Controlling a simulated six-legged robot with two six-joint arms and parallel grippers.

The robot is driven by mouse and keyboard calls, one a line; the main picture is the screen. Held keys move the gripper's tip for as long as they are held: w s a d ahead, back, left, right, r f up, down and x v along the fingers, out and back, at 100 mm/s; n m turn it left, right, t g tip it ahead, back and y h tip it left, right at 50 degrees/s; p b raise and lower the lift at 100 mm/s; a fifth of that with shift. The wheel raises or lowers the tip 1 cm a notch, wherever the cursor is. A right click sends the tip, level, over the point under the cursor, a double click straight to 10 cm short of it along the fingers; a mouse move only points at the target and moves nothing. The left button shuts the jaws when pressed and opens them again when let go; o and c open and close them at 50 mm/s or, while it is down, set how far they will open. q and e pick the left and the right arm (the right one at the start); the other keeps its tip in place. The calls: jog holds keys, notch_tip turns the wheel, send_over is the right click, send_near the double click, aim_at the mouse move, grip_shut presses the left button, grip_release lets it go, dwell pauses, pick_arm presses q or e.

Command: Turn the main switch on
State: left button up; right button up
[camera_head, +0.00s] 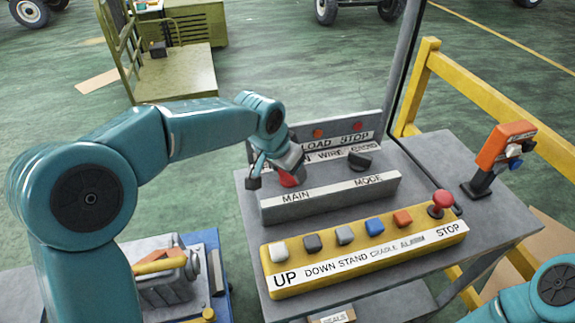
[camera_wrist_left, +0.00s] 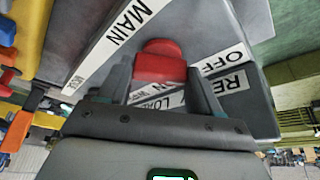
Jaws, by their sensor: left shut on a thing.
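The main switch is a red knob (camera_head: 289,178) on the grey control box (camera_head: 330,197), above the label MAIN in the head view. It also shows as a red knob in the wrist view (camera_wrist_left: 159,62). My left gripper (camera_head: 275,175) is at the knob and shut on it, with a finger on each side of it in the wrist view (camera_wrist_left: 162,84). The label OFF (camera_wrist_left: 222,59) lies to the right of the knob there. The label below the knob is partly hidden by the fingers, so I cannot tell the switch's setting. My right gripper is out of view.
A black MODE knob (camera_head: 360,160) sits right of the main switch. A yellow button box (camera_head: 365,262) with several buttons and a red stop knob (camera_head: 442,201) lies in front. An orange handheld device (camera_head: 504,145) stands at the right. Yellow rails (camera_head: 490,95) run behind the table.

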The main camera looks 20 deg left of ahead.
pick_arm(q)
jog(key=m+h+p, duration=0.1)
jog(key=m, duration=0.2)
jog(key=shift+w+a+g+p, duration=0.1)
jog(key=shift+g+p, duration=0.2)
jog(key=m, duration=0.3)
jog(key=m+g+h+p, duration=0.1)
jog(key=m, duration=0.2)
jog(key=shift+w+g+h, duration=0.15)
jog(key=shift+g+h, duration=0.15)
jog(key=m+g+p, duration=0.1)
jog(key=m, duration=0.2)
jog(key=shift+w, duration=0.1)
jog(key=shift+f+m+g+p, duration=0.1)
jog(key=shift+m+g+p, duration=0.9)
jog(key=shift+m, duration=1.1)
jog(key=o, duration=1.1)
jog(key=shift+c, duration=0.2)
